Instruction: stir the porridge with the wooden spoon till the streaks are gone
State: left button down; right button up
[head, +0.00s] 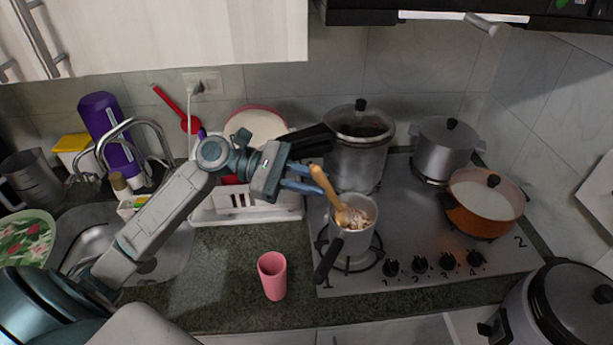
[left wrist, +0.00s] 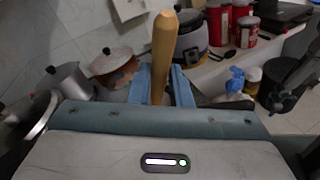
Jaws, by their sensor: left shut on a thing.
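My left gripper (head: 304,180) is shut on the handle of the wooden spoon (head: 325,184). In the left wrist view the spoon's handle (left wrist: 164,52) stands between the two blue fingers (left wrist: 162,86). The spoon slants down and its bowl end rests in the porridge (head: 356,219), inside a small saucepan (head: 346,241) on the front left burner. The porridge looks pale with brownish-red streaks or patches on it. Part of it is hidden by the spoon. The saucepan's black handle points toward the front left. My right gripper is in neither view.
A pink cup (head: 272,276) stands on the counter left of the stove. A tall lidded pot (head: 357,148) stands close behind the saucepan. A grey pot (head: 444,147) and an orange pan (head: 483,203) occupy the right burners. A rice cooker (head: 563,309) stands at the front right.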

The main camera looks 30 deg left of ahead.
pick_arm(q)
notch_tip(320, 180, down, 6)
jog(key=w+d+b, duration=0.1)
jog(key=w+b, duration=0.1)
jog(key=shift+w+r, duration=0.2)
jog(key=shift+w, duration=0.05)
jog(key=shift+d, duration=0.1)
dwell(0.3)
jog(key=p, duration=1.1)
jog(key=shift+s+p, duration=0.2)
jog(key=shift+p, duration=0.1)
jog(key=shift+w, duration=0.3)
jog(key=shift+s, duration=0.1)
